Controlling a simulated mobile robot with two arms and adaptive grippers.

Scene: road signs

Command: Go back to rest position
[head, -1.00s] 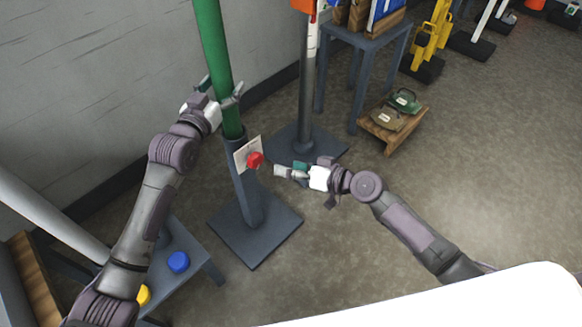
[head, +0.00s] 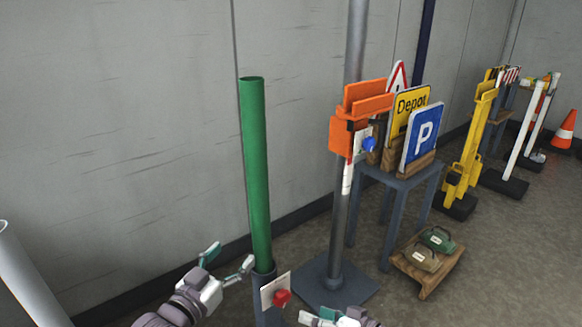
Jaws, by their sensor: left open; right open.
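A green pole (head: 256,175) stands upright in a dark grey base post (head: 265,311). A white plate with a red knob (head: 282,297) is on the post's front. My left gripper (head: 228,258) is open and empty, just left of the pole's lower part and apart from it. My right gripper (head: 308,318) shows at the bottom edge, right of the red knob. Its jaws are open, and most of its arm is cut off by the frame.
A grey post (head: 337,235) with an orange clamp (head: 362,104) stands right of the pole. A table (head: 405,183) holds several signs. A low wooden stand (head: 428,280) carries two bags. Yellow barriers (head: 466,160) and a cone (head: 565,130) stand farther right.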

